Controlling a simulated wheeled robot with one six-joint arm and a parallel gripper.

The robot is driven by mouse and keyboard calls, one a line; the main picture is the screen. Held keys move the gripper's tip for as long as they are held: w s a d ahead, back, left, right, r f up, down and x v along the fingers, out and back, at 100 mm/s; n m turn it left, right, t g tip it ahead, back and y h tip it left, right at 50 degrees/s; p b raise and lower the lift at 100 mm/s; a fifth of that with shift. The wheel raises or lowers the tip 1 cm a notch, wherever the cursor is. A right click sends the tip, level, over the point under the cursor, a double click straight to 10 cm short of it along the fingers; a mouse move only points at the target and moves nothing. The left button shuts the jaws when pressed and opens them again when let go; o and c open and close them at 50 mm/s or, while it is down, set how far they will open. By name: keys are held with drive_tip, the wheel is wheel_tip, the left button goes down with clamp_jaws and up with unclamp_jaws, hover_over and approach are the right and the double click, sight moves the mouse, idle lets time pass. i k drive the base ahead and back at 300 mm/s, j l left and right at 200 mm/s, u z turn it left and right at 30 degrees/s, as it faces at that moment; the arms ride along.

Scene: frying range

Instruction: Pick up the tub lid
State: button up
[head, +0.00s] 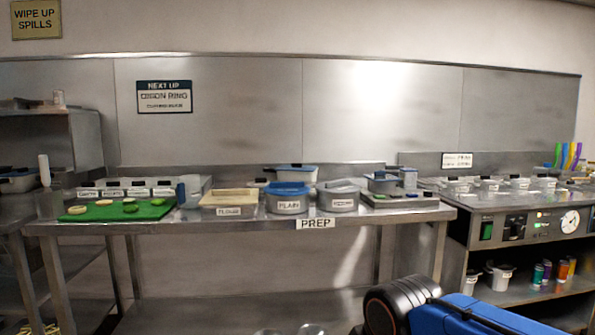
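On the prep bench, a round tub labelled PLAIN (289,207) has a blue top (287,188); I cannot tell whether this is a lid or only a rim. To its right a grey labelled tub (343,204) has a flat grey top (338,185) that looks like a lid. Behind them stands a tub with a blue upper edge (292,166), partly hidden. Which of these is the tub lid is not clear. My blue and black arm shows at the bottom right, below the bench; my gripper is out of the picture.
A shallow FLOUR tray (229,211) and a green board (117,211) with several round pieces are on the left of the steel bench (180,228). A scale-like unit (399,202) stands right. The frying range (530,228) adjoins at right.

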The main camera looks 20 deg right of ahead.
sight(295, 166)
drive_tip(key=i+z, duration=0.25)
drive_tip(key=i, duration=0.2)
drive_tip(key=i+j+z, duration=0.1)
drive_tip(key=i+z, duration=0.2)
drive_tip(key=i, duration=0.2)
drive_tip(key=j, duration=1.35)
